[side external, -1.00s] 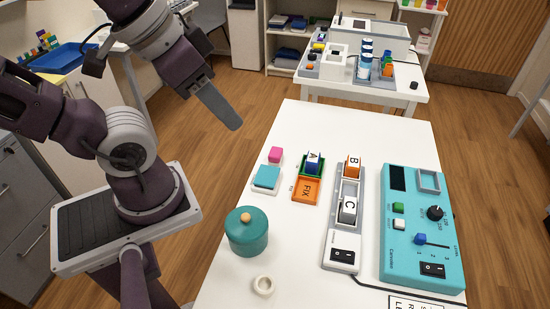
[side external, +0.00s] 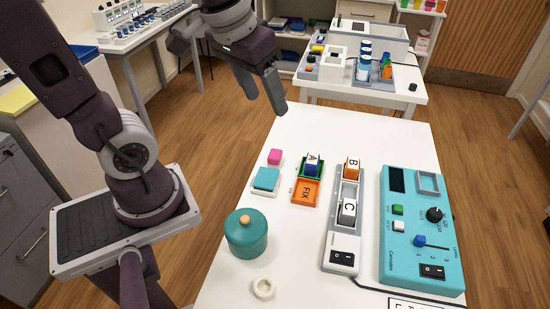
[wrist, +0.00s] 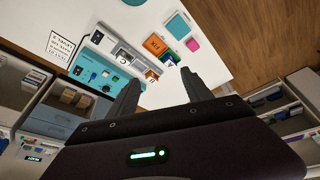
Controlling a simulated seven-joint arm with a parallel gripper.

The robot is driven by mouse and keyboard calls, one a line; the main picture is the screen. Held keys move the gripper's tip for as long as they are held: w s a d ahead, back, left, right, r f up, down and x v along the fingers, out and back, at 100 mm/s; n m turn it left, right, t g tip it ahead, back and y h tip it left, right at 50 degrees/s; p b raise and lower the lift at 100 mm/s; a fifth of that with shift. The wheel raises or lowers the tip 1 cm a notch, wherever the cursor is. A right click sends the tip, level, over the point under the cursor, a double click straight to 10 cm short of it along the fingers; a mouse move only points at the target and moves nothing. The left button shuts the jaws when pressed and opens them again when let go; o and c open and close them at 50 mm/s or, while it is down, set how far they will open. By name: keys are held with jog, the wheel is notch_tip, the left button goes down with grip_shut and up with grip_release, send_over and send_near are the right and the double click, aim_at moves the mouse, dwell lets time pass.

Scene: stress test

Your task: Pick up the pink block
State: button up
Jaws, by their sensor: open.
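The small pink block (side external: 275,157) lies on the white table near its left edge, just behind a teal square block on a white base (side external: 265,179). The pink block also shows in the wrist view (wrist: 193,45), beyond the fingers and to the right. My gripper (side external: 265,108) is open and empty. It is above the far left corner of the table, behind the pink block and clearly apart from it. In the wrist view both fingers (wrist: 160,88) point toward the table with a wide gap between them.
Right of the pink block stand a green tray with a blue block A (side external: 312,163), an orange FIX tray (side external: 305,191), a grey rail with blocks B and C (side external: 345,215) and a teal control panel (side external: 420,230). A teal lidded pot (side external: 246,235) and white ring (side external: 263,288) are nearer.

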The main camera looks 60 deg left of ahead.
jog(key=w+a+f+n+g, duration=0.2)
jog(key=w+a+f+n, duration=0.1)
jog(key=w+a+f, duration=0.45)
jog(key=n+g, duration=0.2)
jog(key=n, duration=0.1)
send_over(275, 154)
jog(key=f, duration=1.5)
jog(key=shift+a+f, duration=0.3)
jog(key=shift+f, duration=0.1)
jog(key=f, duration=0.7)
jog(key=shift+d+f, duration=0.15)
jog(key=shift+d, duration=0.05)
grip_shut()
